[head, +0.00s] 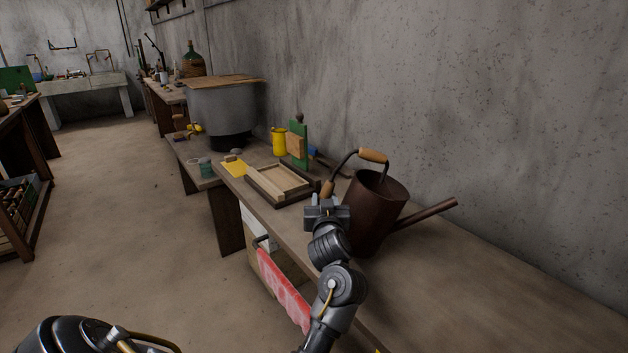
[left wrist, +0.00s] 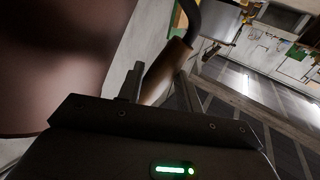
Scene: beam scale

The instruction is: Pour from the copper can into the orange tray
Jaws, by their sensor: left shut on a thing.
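The copper can (head: 376,215) is dark brown, with a long spout pointing right and a curved dark handle with wooden grips. It looks roughly upright at the bench; whether its base touches the top I cannot tell. My left gripper (head: 328,202) is at the can's left side, shut on the lower wooden grip of the handle. That grip (left wrist: 166,72) shows between the fingers in the left wrist view, with the can's blurred wall (left wrist: 60,60) to its left. The can's contents are hidden. I see no clearly orange tray. My right gripper is not in view.
A shallow wooden tray with a dark rim (head: 266,193), a yellow piece (head: 236,168), a yellow cup (head: 279,141) and a green upright board (head: 299,145) stand beyond the can. A large grey tub (head: 222,108) is farther back. The bench (head: 480,290) is clear at right.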

